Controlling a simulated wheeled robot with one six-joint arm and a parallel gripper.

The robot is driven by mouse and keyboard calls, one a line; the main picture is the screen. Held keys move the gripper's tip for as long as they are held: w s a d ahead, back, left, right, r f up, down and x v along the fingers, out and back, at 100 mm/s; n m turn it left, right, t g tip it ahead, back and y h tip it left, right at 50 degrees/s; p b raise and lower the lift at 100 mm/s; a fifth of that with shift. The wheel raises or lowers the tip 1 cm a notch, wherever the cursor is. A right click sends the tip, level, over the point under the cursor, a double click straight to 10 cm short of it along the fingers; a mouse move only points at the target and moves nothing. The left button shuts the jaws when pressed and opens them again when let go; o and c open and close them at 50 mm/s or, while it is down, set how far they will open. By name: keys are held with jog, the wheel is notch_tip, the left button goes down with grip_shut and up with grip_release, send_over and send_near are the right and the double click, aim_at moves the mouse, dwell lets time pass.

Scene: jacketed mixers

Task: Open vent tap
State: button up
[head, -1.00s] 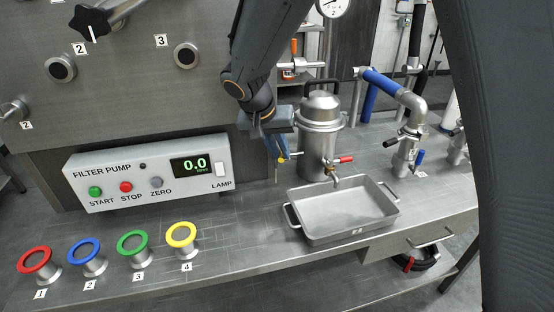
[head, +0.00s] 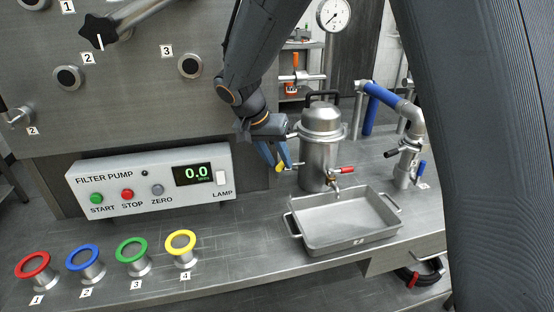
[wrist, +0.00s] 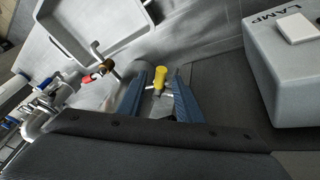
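A steel vessel (head: 318,152) with a domed lid stands on the bench behind the tray. A small yellow-handled tap (head: 279,167) sticks out low on its left side. A red-handled tap (head: 346,170) with a brass spout is on its front. I see no label telling which is the vent tap. My gripper (head: 275,160) points down at the yellow tap. In the wrist view, the yellow handle (wrist: 159,81) lies between the blue fingers of my gripper (wrist: 158,88), with gaps at both sides. The gripper is open and holds nothing.
A grey metal tray (head: 345,234) stands under the red tap's spout. Pipes with blue parts (head: 383,96) stand at the right. Several coloured rings on posts line the front left.

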jog(key=shift+r, duration=0.1)
jog(key=shift+s+a+r, duration=0.1)
jog(key=shift+a+r, duration=0.1)
jog(key=shift+r, duration=0.05)
jog(key=s+a+b, duration=0.3)
jog(key=s+a, duration=0.4)
jog(key=a, duration=0.2)
jog(key=shift+s+a+r, duration=0.15)
jog(key=shift+s+a, duration=0.1)
jog(key=shift+a, duration=0.05)
